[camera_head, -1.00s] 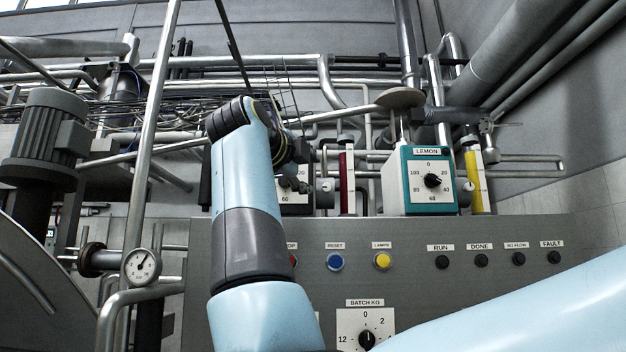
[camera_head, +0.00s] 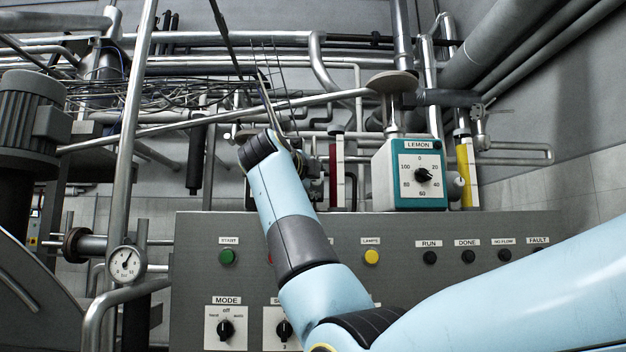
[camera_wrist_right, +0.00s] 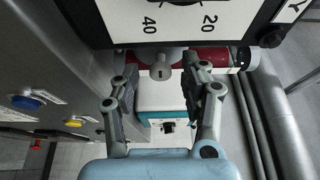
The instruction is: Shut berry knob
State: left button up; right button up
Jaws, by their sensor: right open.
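The berry knob (camera_wrist_right: 161,71) is a small grey knob with a dark slot on its face. In the right wrist view it sticks out from the side of a dosing box (camera_wrist_right: 182,22), whose dial scale shows upside down at the top. A red tube (camera_wrist_right: 208,57) runs behind it. My right gripper (camera_wrist_right: 160,88) is open, with one finger on each side of the knob in the picture. I see no finger clearly touching it. In the head view my right arm hides the knob and the box; the red tube (camera_head: 333,172) shows beside the arm.
The teal lemon box (camera_head: 410,175) with its side knob (camera_head: 459,182) and yellow tube (camera_head: 467,170) stands right of the red tube. A grey control panel (camera_head: 205,275) with buttons and dials lies below. Pipes fill the background.

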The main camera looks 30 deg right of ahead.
grip_shut()
jog(key=shift+m, duration=0.3)
jog(key=m+y, duration=0.1)
jog(key=m, duration=0.2)
jog(key=shift+r+m+g+y, duration=0.2)
jog(key=shift+m+g+y, duration=0.1)
jog(key=shift+m+y, duration=0.1)
jog(key=m+y, duration=0.1)
jog(key=m, duration=0.1)
jog(key=shift+s+m+y+b, duration=0.1)
jog(key=shift+m+y+b, duration=0.2)
jog(key=shift+b, duration=0.1)
jog(key=m+y+b, duration=0.2)
jog(key=m, duration=0.1)
jog(key=shift+d, duration=0.15)
jog(key=shift+s+d+r+m+t+y+b, duration=0.1)
jog(key=shift+m+t+y+b, duration=0.75)
jog(key=shift+m+b, duration=0.85)
jog(key=shift+y, duration=0.25)
